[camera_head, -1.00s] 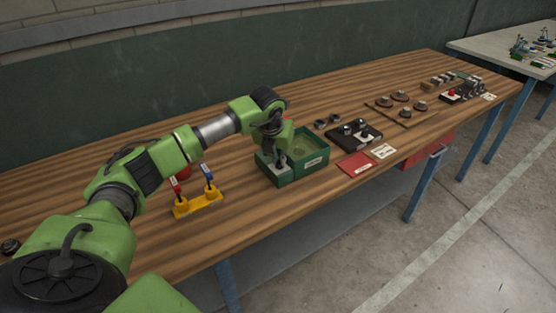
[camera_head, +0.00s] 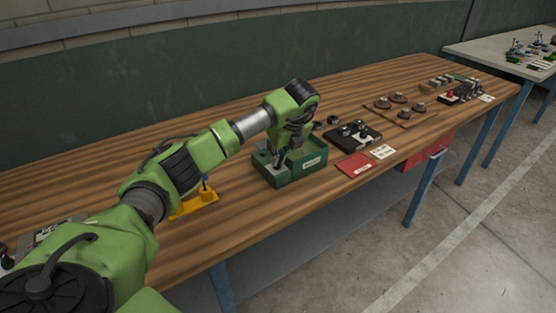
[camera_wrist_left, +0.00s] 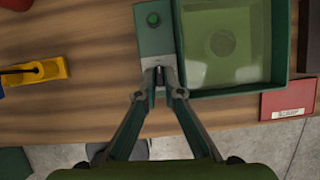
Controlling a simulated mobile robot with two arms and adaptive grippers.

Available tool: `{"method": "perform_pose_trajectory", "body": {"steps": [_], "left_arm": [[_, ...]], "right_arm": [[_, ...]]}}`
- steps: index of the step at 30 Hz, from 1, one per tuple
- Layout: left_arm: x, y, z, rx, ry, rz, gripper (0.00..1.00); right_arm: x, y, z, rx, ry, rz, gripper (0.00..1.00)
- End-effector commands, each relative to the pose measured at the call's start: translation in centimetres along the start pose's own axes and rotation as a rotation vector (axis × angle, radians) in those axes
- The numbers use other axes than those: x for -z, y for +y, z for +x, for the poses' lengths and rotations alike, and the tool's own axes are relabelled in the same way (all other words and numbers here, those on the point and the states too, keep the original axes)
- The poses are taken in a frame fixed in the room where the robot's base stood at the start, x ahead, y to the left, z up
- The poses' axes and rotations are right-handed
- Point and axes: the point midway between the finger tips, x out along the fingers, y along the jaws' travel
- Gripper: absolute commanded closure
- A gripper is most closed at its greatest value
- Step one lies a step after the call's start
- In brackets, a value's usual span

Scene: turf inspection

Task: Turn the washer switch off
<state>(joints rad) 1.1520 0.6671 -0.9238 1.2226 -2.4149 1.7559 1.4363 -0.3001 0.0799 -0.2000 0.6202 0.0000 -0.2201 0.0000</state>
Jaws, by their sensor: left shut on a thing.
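The green washer box (camera_head: 303,176) stands on the wooden bench in the head view, with a label on its front. In the left wrist view its tray (camera_wrist_left: 245,93) has a green-tinted floor with a round mark. My left gripper (camera_wrist_left: 160,73) is shut on a small dark switch (camera_wrist_left: 160,75) on this panel, mostly hidden between the fingertips. In the head view the left gripper (camera_head: 281,160) points down at the box's left part. My right gripper is not in view.
A yellow stand (camera_head: 195,207) is left of the box, partly behind my arm. A red card (camera_head: 355,166) and a black tray with knobs (camera_head: 353,136) are to its right. Further right is a board with round brown parts (camera_head: 400,110). A green wall runs behind.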

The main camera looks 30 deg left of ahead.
Motion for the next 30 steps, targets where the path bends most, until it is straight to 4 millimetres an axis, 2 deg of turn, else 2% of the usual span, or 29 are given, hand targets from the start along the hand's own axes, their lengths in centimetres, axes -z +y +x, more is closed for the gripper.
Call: {"method": "perform_pose_trajectory", "body": {"steps": [7, 21, 22, 24, 30], "left_arm": [[-0.11, -0.15, -0.10, -0.021, -0.002, -0.060, 1.00], [-0.14, -0.14, -0.11, -0.025, -0.002, -0.071, 1.00], [-0.14, -0.14, -0.11, -0.025, -0.002, -0.071, 0.87], [-0.13, -0.13, -0.10, -0.025, -0.002, -0.071, 0.75], [-0.06, -0.12, -0.05, -0.026, -0.001, -0.069, 0.75]], "right_arm": [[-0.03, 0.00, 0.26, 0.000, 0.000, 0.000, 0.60], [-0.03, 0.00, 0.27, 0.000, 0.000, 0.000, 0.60], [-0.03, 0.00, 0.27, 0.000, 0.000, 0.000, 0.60], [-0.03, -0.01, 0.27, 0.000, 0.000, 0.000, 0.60], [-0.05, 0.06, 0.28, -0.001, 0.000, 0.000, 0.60]]}}
